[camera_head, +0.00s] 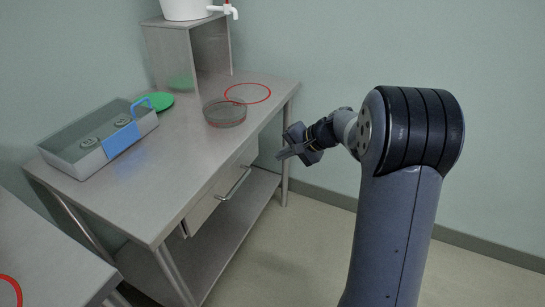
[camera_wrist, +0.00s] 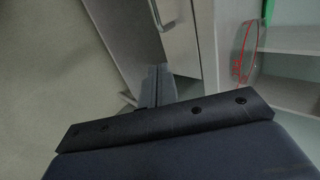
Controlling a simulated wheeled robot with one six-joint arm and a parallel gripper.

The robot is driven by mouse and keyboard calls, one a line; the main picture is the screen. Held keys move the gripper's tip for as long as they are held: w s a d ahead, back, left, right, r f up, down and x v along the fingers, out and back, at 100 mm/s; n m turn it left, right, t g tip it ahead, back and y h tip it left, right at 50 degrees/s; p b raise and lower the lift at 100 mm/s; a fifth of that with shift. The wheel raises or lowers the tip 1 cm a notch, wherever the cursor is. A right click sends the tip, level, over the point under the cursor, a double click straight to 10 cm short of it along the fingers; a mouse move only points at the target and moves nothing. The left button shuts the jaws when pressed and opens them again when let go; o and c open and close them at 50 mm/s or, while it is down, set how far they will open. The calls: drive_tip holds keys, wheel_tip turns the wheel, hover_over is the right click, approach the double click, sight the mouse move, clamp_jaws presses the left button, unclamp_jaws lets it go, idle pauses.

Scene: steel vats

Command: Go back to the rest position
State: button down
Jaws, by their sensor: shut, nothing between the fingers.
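My gripper (camera_head: 281,155) is in the middle of the head view, at the end of my arm, in front of the right end of the steel table (camera_head: 180,150). It points left toward the table's front edge and is apart from it. Its fingers are together, with nothing between them. In the wrist view the shut fingers (camera_wrist: 157,85) show against the table's drawer front (camera_wrist: 178,30). The drawer also shows in the head view (camera_head: 225,190), below the tabletop, and looks closed.
On the table are a round mesh-like dish (camera_head: 225,113), a red ring (camera_head: 248,93), a green disc (camera_head: 157,101) and a grey box (camera_head: 75,160) with a blue handle. A steel stand holds a white tapped container (camera_head: 187,8). Floor in front is clear.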

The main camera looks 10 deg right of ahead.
drive_tip(key=shift+s+d+r, duration=0.2)
drive_tip(key=shift+d+r, duration=0.05)
drive_tip(key=shift+d, duration=0.05)
drive_tip(key=w+a+r+x, duration=0.1)
drive_tip(key=x, duration=1.1)
drive_tip(key=shift+a+r+b, duration=0.2)
drive_tip(key=shift+a+b, duration=0.1)
